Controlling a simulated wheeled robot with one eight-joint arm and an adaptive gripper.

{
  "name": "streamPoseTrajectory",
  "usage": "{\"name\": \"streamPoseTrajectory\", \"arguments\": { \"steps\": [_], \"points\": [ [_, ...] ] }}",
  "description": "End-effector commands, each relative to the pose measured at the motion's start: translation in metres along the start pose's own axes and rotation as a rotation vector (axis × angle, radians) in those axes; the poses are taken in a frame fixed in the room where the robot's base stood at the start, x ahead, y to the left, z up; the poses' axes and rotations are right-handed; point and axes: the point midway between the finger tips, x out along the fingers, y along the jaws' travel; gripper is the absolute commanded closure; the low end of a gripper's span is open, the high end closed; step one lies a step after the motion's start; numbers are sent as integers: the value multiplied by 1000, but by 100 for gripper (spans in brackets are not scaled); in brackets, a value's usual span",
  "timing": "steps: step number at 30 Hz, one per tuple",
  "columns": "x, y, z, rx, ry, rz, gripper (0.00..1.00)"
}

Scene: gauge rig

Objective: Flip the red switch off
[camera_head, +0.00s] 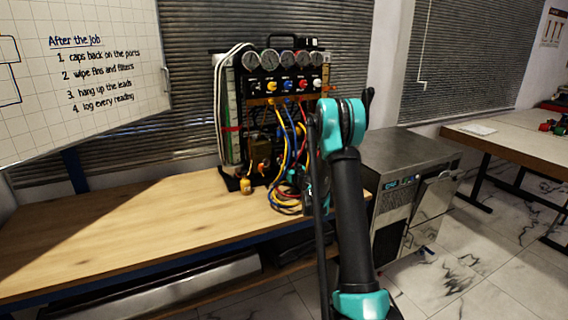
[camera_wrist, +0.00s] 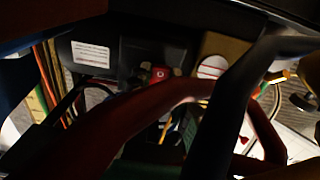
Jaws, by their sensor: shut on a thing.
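A small red part, which looks like the red switch (camera_wrist: 158,73), shows in the wrist view on a dark block near the top middle. Its on or off position is too dark to tell. In the head view the switch is not discernible; my arm covers part of the rig's right side. My gripper (camera_head: 308,190) is at the rig's lower right, partly hidden by my arm. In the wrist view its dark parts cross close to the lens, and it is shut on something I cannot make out. A dark red hose (camera_wrist: 135,110) arches across in front.
The gauge rig (camera_head: 284,98) stands on a wooden bench (camera_head: 120,235), with several gauges and coloured hoses (camera_head: 285,200). A small yellow object (camera_head: 246,186) stands before it. A grey metal cabinet (camera_head: 395,160) is close on the right. The left of the bench is clear.

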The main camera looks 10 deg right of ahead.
Motion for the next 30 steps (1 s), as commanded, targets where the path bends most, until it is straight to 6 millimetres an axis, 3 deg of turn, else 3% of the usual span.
{"name": "streamPoseTrajectory", "arguments": {
  "steps": [2,3,8,20,30],
  "points": [
    [0,-1,0,0,0,-2,100],
    [0,-1,0,0,0,-2,79],
    [0,0,0,0,-1,-1,60],
    [-8,0,0,0,-1,0,60],
    [-72,1,0,0,-1,1,60]
  ]
}}
